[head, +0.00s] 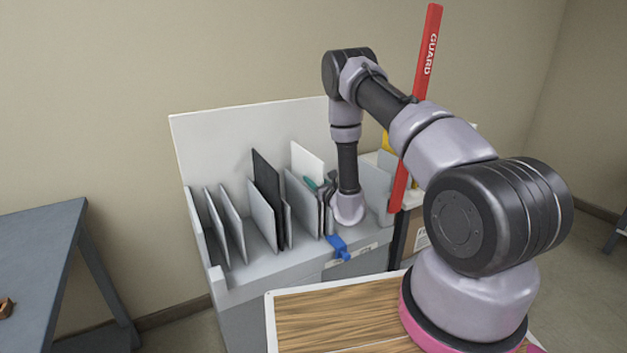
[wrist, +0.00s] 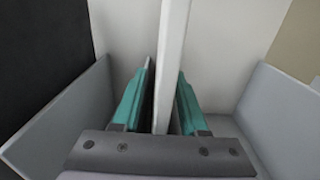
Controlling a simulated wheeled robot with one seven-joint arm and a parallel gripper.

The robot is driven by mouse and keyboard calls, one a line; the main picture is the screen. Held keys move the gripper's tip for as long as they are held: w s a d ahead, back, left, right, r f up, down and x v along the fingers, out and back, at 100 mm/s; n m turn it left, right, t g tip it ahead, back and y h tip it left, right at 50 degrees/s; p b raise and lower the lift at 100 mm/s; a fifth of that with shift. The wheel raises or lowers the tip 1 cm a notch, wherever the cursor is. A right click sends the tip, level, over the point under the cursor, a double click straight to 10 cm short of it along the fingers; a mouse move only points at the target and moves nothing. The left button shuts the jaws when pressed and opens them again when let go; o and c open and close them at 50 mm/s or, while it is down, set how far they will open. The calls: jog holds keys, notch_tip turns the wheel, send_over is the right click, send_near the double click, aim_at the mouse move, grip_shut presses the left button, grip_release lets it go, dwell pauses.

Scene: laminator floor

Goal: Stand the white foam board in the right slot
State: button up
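The white foam board (head: 307,162) stands upright in the grey rack, in about the middle of its row of slots. Its pale near edge (wrist: 170,60) runs between my fingers in the wrist view. My gripper (head: 320,184) reaches down into the rack at the board's right edge. In the wrist view, the teal fingers of my gripper (wrist: 165,75) lie on either side of the board. Dark strips show between fingers and board, so I cannot tell whether they press on it. The board's lower part is hidden.
The grey rack (head: 305,264) has several thin grey dividers and a dark panel (head: 267,177) left of the board. A blue clip (head: 339,247) sits on its front edge. A red guard post (head: 428,50) rises at the right. A blue-grey table (head: 40,245) stands at the left.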

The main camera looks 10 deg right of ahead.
jog(key=shift+r, duration=0.15)
jog(key=v, duration=1.2)
jog(key=shift+r, duration=0.5)
